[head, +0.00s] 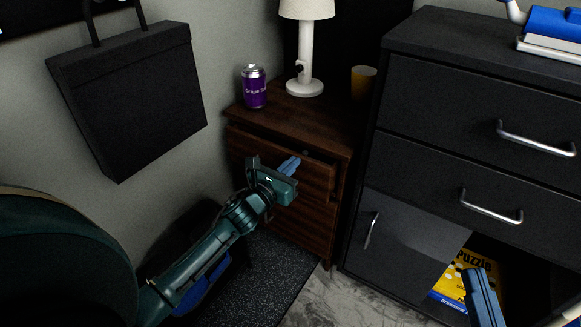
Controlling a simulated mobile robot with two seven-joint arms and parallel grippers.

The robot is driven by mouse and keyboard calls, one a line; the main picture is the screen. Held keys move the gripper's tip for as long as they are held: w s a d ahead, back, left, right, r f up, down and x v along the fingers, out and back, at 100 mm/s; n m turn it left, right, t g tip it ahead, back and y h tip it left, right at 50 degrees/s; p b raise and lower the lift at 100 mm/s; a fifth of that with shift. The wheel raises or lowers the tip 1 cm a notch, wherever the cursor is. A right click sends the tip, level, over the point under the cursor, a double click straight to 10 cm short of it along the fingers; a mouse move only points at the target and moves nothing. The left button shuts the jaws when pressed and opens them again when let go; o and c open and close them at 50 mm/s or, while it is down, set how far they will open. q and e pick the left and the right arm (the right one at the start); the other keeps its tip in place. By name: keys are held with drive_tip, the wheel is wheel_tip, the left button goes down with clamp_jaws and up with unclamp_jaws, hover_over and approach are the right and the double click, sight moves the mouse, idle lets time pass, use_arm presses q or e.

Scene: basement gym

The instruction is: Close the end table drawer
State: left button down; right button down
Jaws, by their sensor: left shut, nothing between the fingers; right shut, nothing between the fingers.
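The dark brown wooden end table (300,120) stands in the corner against the wall. Its top drawer (245,142) sticks out a little from the body, with a dark gap behind the upper edge of its front. My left gripper (291,165) is shut and empty, with its blue fingers at the drawer front, right of its middle. I cannot tell whether the fingers touch it. The gripper hides part of the drawer front. My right gripper (482,292) is shut and empty at the bottom right, in front of the black cabinet, partly cut off by the picture's edge.
A purple soda can (254,88), a white lamp (305,60) and an amber cup (362,83) stand on the end table. A black cabinet (440,85) with metal handles stands close on the right. A yellow puzzle box (455,275) lies in its lower opening. A black bag (135,100) hangs left.

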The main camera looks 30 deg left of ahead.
sight(299, 155)
use_arm(q)
drive_tip(key=w+b, duration=0.1)
drive_tip(key=w, duration=0.2)
drive_tip(key=shift+w+d+f, duration=0.1)
drive_tip(key=shift+w+d, duration=0.05)
drive_tip(key=shift+w, duration=0.45)
drive_tip(key=shift+w+r, duration=0.1)
drive_tip(key=shift+r, duration=0.2)
use_arm(e)
drive_tip(key=shift+w+r+n+t+y, duration=0.2)
drive_tip(key=shift+r+n+t+y, duration=0.25)
drive_tip(key=shift+r, duration=0.35)
drive_tip(key=shift+s+d, duration=0.1)
drive_tip(key=shift+d, duration=0.05)
